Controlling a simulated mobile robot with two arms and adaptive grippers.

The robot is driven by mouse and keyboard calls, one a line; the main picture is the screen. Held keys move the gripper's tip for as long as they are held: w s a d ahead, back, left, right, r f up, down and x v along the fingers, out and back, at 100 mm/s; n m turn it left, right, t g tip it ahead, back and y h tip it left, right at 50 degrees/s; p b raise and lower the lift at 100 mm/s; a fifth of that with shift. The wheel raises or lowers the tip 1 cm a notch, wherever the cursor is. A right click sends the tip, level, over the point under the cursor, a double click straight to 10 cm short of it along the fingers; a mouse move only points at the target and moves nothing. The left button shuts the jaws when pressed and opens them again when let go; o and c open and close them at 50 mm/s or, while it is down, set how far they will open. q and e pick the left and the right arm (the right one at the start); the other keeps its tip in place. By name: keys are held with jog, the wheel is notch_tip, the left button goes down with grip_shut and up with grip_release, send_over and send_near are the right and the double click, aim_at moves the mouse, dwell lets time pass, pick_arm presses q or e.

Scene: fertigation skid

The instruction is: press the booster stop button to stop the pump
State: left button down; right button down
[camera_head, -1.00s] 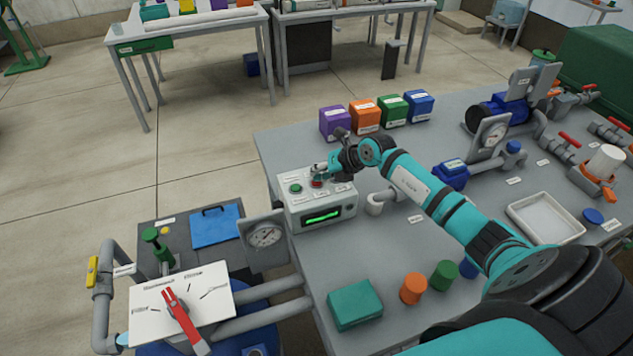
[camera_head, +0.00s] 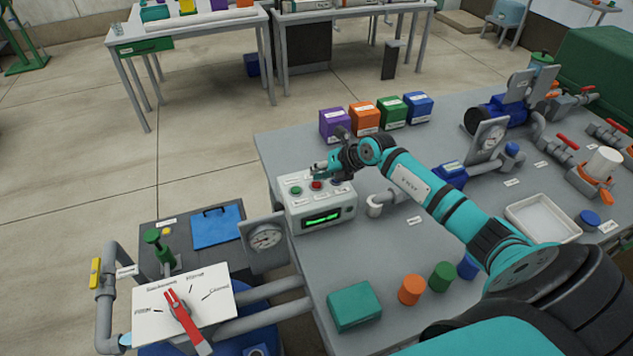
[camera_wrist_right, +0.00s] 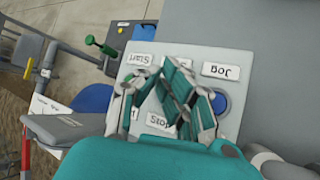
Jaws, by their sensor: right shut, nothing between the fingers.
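The control box (camera_head: 345,215) stands at the left edge of the grey bench, with a lit green display (camera_head: 322,217) on its front. On its sloped top are a green button (camera_head: 296,190), a red button (camera_head: 316,185) and a blue button (camera_head: 336,182). My right gripper (camera_head: 318,171) is shut and empty just above the red button, with a small gap visible. My left gripper is not in view.
Purple (camera_head: 334,124), orange (camera_head: 364,118), green and blue boxes stand behind the control box. A pipe elbow (camera_head: 375,205) is close on its right. A pressure gauge (camera_head: 266,238) and a white dial plate (camera_head: 160,300) with a red lever stand at the front left.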

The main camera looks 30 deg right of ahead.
aim_at(318, 182)
notch_tip(318, 182, up, 5)
jog(key=p, duration=0.4)
dwell(0.5)
dwell(0.5)
